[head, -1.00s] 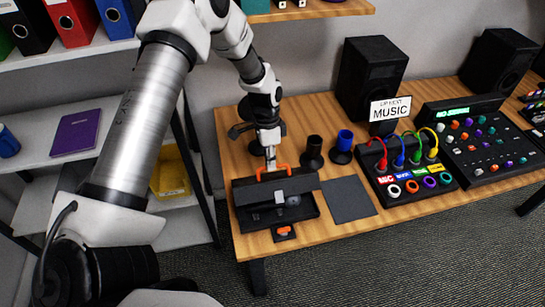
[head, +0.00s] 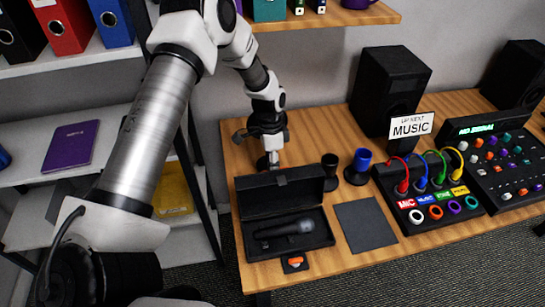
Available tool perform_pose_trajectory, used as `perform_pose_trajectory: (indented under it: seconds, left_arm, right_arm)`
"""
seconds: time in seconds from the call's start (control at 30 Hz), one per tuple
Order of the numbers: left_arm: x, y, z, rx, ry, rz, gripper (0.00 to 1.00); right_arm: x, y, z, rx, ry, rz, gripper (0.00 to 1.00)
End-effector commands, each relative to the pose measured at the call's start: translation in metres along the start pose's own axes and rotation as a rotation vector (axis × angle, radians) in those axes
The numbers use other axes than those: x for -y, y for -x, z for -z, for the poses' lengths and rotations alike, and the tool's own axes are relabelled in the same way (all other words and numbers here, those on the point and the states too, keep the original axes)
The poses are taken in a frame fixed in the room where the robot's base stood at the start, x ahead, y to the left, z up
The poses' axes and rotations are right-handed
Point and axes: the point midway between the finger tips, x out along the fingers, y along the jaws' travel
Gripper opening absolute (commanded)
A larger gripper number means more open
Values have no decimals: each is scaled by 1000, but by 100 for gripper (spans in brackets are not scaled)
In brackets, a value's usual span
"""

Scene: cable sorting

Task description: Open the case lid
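The black case (head: 292,252) sits on the wooden table with its lid (head: 282,193) raised, standing up along the back edge. A dark microphone (head: 288,229) lies in the open case, its head toward the right. My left gripper (head: 268,161) points down just behind the raised lid. Its fingertips are partly hidden by the lid, so whether they touch it or are open cannot be told. An orange piece on a small dark square (head: 295,262) shows at the front of the case. My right gripper is not in view.
A dark mat (head: 365,225) lies right of the case. A black cup (head: 330,170) and a blue-topped cup (head: 358,166) stand behind it. A panel with coloured cables (head: 425,188), a mixer (head: 495,155) and speakers (head: 388,90) fill the table's right.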

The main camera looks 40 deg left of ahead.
Motion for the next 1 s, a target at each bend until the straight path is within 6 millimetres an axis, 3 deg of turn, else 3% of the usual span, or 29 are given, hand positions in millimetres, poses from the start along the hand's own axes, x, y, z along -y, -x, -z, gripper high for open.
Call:
perform_pose_trajectory:
  seconds: [0.73,1.0]
  left_arm:
    - [1,2,1,-3,0,4,37]
    - [21,9,1,-4,1,6,37]
  right_arm:
    - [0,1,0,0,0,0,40]
    - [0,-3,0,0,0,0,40]
